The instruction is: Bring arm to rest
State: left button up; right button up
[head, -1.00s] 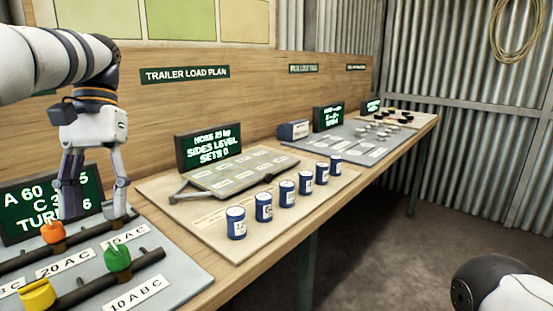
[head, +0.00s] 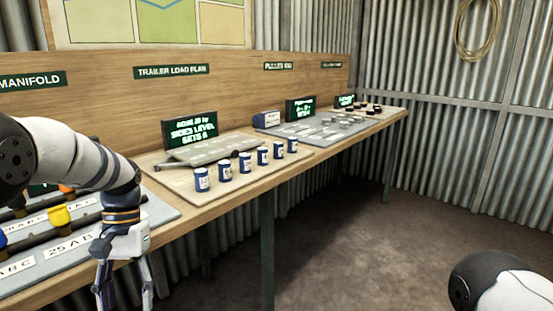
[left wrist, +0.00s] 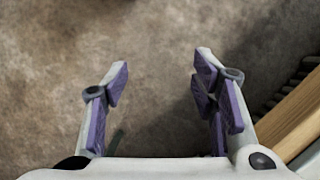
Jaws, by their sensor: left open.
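My left gripper (head: 122,290) hangs pointing down in front of the bench's front edge, low at the left of the head view. In the left wrist view its two fingers (left wrist: 160,85) are spread apart with nothing between them, over bare brown floor (left wrist: 150,40). The fingertips are cut off or near the bottom edge in the head view. My right arm (head: 495,285) shows only as a rounded white and black part at the lower right; its gripper is out of view.
The wooden bench (head: 232,196) runs along the wall; its edge also shows at the right in the left wrist view (left wrist: 295,120). On it are a manifold board with a yellow valve handle (head: 59,216), several blue cans (head: 224,170) and small screens (head: 190,129). Floor (head: 350,230) at right is clear.

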pick_arm(q)
jog(key=s+d+f, duration=0.3)
jog(key=s+f, duration=1.7)
jog(key=f, duration=0.2)
jog(key=s+d+r+t, duration=0.1)
jog(key=s+d, duration=0.1)
jog(key=s, duration=1.7)
jog(key=shift+s+d+r+m+t+p, duration=0.15)
jog(key=shift+s+m+t+p, duration=0.15)
jog(key=shift+s+p, duration=0.1)
